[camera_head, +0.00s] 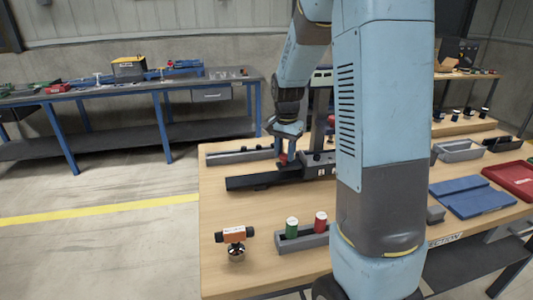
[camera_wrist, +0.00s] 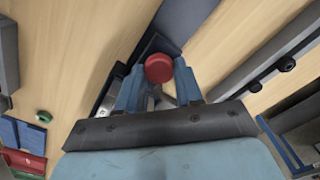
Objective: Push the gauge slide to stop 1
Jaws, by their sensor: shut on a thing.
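A long dark rail (camera_head: 248,182) lies across the wooden table, left of my arm. The gauge slide's round red knob (camera_wrist: 158,68) is between my two blue fingers in the wrist view, and my gripper (camera_wrist: 158,82) is shut on it. In the head view my gripper (camera_head: 283,150) points down over the rail, with the red knob (camera_head: 282,159) at its fingertips. The slide's body is mostly hidden by the fingers. No stop number is readable, so I cannot tell which stop the slide is at.
A dark bar with small knobs (camera_head: 236,156) lies behind the rail. In front are a grey holder (camera_head: 300,241) with green and red cylinders and an orange-topped device (camera_head: 235,235). Blue trays (camera_head: 470,197) and a red tray (camera_head: 510,178) are at right.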

